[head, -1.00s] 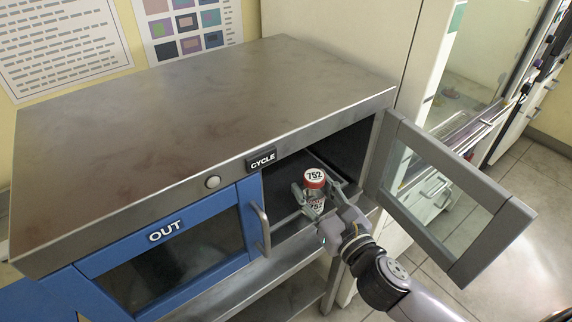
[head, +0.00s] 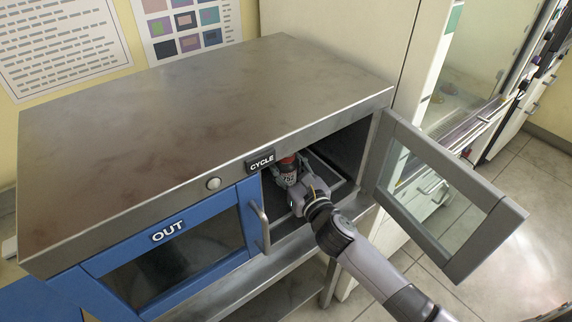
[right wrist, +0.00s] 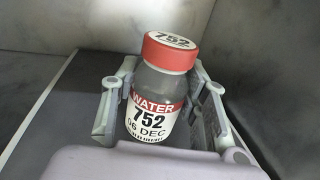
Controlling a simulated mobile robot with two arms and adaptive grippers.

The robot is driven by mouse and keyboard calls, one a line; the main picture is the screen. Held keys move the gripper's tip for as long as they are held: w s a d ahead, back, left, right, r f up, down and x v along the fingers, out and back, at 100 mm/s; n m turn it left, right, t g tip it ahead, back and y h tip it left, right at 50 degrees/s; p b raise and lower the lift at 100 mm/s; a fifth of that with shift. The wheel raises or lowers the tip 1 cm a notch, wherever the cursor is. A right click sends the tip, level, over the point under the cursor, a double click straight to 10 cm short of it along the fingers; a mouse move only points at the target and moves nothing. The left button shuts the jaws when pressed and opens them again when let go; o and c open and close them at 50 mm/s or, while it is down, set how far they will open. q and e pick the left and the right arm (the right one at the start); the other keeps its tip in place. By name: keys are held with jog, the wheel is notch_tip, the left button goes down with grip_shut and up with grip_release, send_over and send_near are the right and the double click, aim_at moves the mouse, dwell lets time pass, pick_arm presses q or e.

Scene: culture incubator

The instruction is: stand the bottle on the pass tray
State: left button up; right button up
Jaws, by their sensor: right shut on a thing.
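The bottle (head: 288,172) has a red cap and a label reading WATER 752 06 DEC. It is upright inside the right compartment of the steel cabinet. In the right wrist view the bottle (right wrist: 157,95) stands between the fingers of my right gripper (right wrist: 160,110), which is shut on it. In the head view my right gripper (head: 298,182) reaches in through the open door, and the cabinet top edge partly hides the bottle's cap. The tray (head: 340,186) shows as a dark floor with a light rim in the compartment. I cannot tell whether the bottle touches it.
The right glass door (head: 490,232) stands swung open to the right. The blue OUT door (head: 170,238) is shut, with a handle (head: 261,228) beside the opening. The compartment walls and the cabinet's front top edge (head: 330,124) are close around my arm.

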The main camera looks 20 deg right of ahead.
jog(key=o, duration=1.2)
jog(key=s, duration=0.3)
jog(key=s+d+b, duration=0.1)
jog(key=s, duration=0.3)
jog(key=s+d+b, duration=0.1)
jog(key=s, duration=0.3)
jog(key=shift+s, duration=0.45)
